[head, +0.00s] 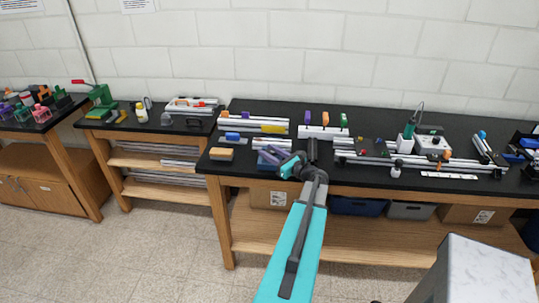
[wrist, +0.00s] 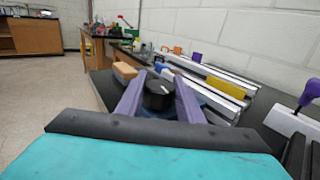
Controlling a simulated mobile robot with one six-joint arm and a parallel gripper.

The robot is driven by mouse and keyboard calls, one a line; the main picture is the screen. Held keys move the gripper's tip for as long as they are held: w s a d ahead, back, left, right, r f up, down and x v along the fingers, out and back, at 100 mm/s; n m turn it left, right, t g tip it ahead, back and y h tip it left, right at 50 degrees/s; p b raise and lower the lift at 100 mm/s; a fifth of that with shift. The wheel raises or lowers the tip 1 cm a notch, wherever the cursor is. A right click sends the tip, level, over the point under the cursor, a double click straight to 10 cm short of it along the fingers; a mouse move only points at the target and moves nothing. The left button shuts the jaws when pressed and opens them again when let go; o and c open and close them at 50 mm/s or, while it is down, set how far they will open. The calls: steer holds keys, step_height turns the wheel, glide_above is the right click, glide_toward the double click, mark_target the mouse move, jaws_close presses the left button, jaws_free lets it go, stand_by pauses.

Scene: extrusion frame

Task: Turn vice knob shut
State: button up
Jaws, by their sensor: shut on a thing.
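The vice knob (wrist: 158,93) is a black round knob with a white mark on its top, seen in the wrist view. My gripper (wrist: 159,86) has its two purple fingers on either side of the knob, shut on it. Below the knob a dark blue body (wrist: 207,101), which looks like the vice, shows partly between and beside the fingers. In the head view my gripper (head: 272,157) is at the front edge of the black bench, over the blue vice (head: 263,166). The knob itself is hidden there by the fingers.
An orange-brown block (head: 221,154) lies left of the vice. Aluminium rails with a yellow piece (head: 273,129) lie behind it. A white rail with purple, orange and green handles (head: 322,132) stands to the right. The floor in front of the bench is clear at left.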

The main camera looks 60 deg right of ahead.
steer(key=shift+m+g+h+b, duration=0.4)
steer(key=shift+m+h+b, duration=0.45)
steer(key=shift+h, duration=0.65)
steer(key=o, duration=1.1)
steer(key=shift+c, duration=0.2)
steer(key=shift+s, duration=0.15)
steer(key=b+v, duration=0.4)
steer(key=v, duration=0.9)
steer(key=shift+s+b, duration=0.25)
steer(key=shift+b, duration=0.1)
steer(key=shift+a+r, duration=0.1)
steer(key=shift+r, duration=0.05)
